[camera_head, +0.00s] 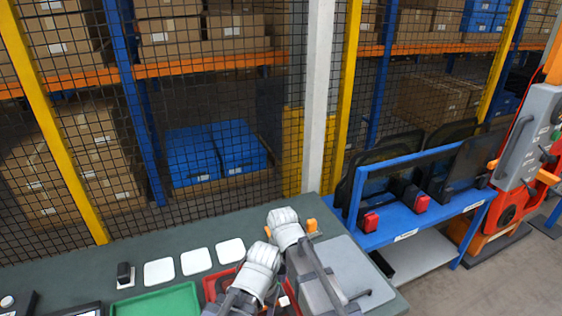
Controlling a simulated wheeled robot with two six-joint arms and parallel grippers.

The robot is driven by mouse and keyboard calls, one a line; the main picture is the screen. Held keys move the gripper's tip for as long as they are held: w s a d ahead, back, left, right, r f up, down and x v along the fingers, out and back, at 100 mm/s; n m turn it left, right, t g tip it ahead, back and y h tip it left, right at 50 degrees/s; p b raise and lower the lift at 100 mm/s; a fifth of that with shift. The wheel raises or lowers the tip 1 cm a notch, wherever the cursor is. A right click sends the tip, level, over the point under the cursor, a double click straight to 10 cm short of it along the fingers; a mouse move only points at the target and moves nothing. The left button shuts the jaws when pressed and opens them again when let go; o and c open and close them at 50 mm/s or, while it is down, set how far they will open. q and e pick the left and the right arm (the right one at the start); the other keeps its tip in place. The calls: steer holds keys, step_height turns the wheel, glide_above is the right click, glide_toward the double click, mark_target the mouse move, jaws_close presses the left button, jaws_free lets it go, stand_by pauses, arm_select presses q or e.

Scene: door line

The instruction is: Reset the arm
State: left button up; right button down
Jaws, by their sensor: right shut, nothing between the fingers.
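My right gripper (284,221) is at the middle of the bottom half, over the back edge of the green-grey bench (225,230). It is shut and holds nothing. Its grey arm link runs down to the right across the grey case. My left gripper (262,258) is just nearer and to the left, over the red tray, with its dark arm link running down to the bottom edge. Its fingers are not clear, so I cannot tell whether it is open. The two overlap closely in the picture; I cannot tell whether they touch.
The grey case (352,262) and red tray (211,287) lie beneath my arms. A green tray (165,302), white pads (196,261) and a small black item (124,272) stand left. Mesh fencing (220,110) rises behind. A blue rack (420,215) stands right.

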steer(key=s+d+n, duration=0.1)
steer(key=s+d, duration=0.2)
steer(key=d, duration=0.5)
steer(key=s+d, duration=0.3)
steer(key=d, duration=0.6)
steer(key=s+a+f+n+h+b, duration=0.1)
steer(key=s+a+n, duration=0.3)
steer(key=a, duration=0.7)
steer(key=shift+s+f+b, duration=0.55)
steer(key=shift+s+b, duration=0.1)
steer(key=shift+s, duration=0.35)
steer(key=shift+a, duration=0.2)
